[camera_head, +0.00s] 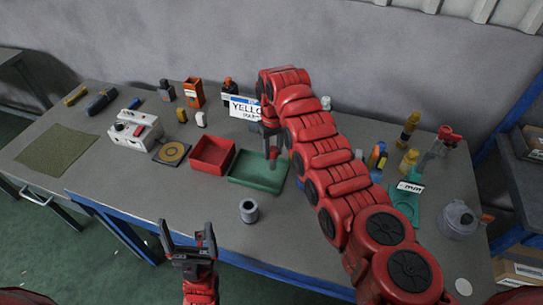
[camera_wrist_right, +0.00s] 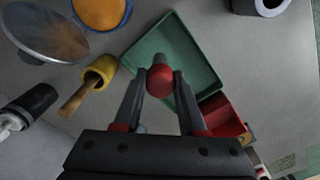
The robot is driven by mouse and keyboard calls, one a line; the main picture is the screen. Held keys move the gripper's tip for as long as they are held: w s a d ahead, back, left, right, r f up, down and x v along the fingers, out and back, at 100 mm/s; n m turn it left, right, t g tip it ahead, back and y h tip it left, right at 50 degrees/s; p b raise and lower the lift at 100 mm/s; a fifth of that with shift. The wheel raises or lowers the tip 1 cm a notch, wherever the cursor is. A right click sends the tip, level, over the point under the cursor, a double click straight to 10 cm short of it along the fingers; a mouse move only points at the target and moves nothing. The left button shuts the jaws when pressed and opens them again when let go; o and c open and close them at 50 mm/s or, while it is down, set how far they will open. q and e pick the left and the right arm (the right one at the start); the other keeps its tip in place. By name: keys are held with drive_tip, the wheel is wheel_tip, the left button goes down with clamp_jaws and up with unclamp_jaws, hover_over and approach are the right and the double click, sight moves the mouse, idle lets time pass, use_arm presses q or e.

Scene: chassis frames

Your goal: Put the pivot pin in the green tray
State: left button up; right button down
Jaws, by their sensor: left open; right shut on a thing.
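The green tray (camera_head: 243,181) lies on the workbench right of the red tray; it also shows in the right wrist view (camera_wrist_right: 200,62). My right gripper (camera_head: 271,141) is above the green tray, pointing down. In the right wrist view it (camera_wrist_right: 160,88) is shut on a pin with a rounded red end (camera_wrist_right: 160,82) and a grey shaft, which I take as the pivot pin. The pin is held over the tray; its gap to the floor is hard to judge. My left gripper (camera_head: 187,240) is open and empty, in front of the bench's edge.
The red tray (camera_head: 204,163) adjoins the green one. A grey hollow cylinder (camera_head: 249,211) stands in front. A white box with knobs (camera_head: 136,130) and a disc plate (camera_head: 171,153) are left. A sign (camera_head: 244,108) stands behind. Bottles and tools crowd the right side.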

sight(273, 159)
wheel_tip(273, 159, down, 4)
drive_tip(key=shift+p, duration=0.3)
drive_tip(key=shift+f, duration=0.1)
drive_tip(key=shift+d+f, duration=0.1)
drive_tip(key=shift+f, duration=0.05)
drive_tip(key=shift+c, duration=2.4)
unclamp_jaws()
